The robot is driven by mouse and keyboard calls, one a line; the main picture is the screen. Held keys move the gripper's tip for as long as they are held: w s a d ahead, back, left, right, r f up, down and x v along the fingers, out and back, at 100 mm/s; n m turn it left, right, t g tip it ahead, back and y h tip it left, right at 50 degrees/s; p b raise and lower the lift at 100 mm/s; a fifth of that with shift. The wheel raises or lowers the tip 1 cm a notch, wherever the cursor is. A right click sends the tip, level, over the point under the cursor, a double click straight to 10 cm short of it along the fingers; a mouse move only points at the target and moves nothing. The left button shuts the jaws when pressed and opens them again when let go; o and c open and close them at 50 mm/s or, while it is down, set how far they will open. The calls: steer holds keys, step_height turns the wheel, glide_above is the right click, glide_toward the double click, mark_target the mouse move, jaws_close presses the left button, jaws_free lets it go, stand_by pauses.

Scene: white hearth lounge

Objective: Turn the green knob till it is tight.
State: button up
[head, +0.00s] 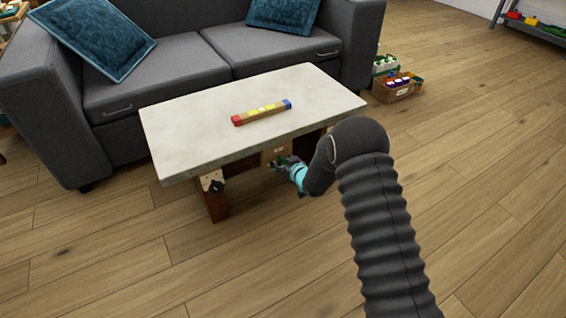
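My gripper (280,163) is small in the head view, just below the front edge of the white-topped low table (190,135). It points left, toward a tan panel (276,151) under the tabletop. A hint of dark green shows at the fingertips, but I cannot tell whether it is the green knob. I cannot tell whether the fingers touch anything or are open or shut. My arm comes in from the lower right.
A bar with red, yellow and blue parts (262,111) lies on the tabletop. A grey sofa (190,62) with blue cushions (98,42) stands behind. A cardboard box of items (397,92) sits on the floor at right. The wooden floor in front is clear.

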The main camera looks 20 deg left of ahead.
steer(key=c, duration=1.1)
steer(key=shift+o, duration=0.2)
